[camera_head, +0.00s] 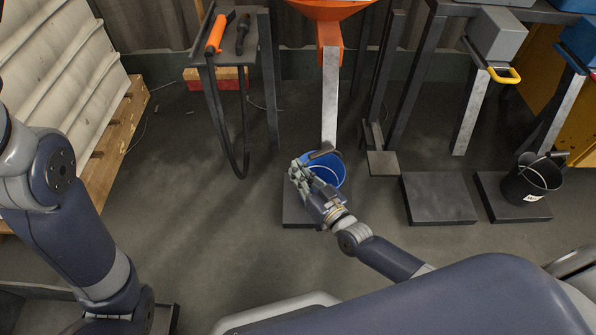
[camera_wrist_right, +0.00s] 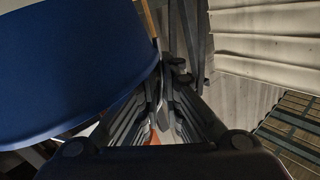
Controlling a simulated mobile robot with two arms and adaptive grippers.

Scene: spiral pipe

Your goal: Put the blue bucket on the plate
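The blue bucket (camera_head: 333,163) stands upright on the floor area below the orange hopper's chute, over a dark square plate (camera_head: 294,212). A dark handle grip shows at its rim. My right gripper (camera_head: 298,170) is at the bucket's left side and covers part of it. In the right wrist view the blue bucket (camera_wrist_right: 70,75) fills the left side, close beside the fingers. The fingers of the gripper (camera_wrist_right: 170,75) come close together at the tips; whether they hold the handle is unclear. My left arm shows at the left, but its gripper is out of view.
Another dark plate (camera_head: 437,198) lies bare to the right. A black bucket (camera_head: 532,179) stands on a further plate (camera_head: 497,208). The orange hopper (camera_head: 330,45) has a metal chute. A small table (camera_head: 236,50) holds tools. The floor at centre left is clear.

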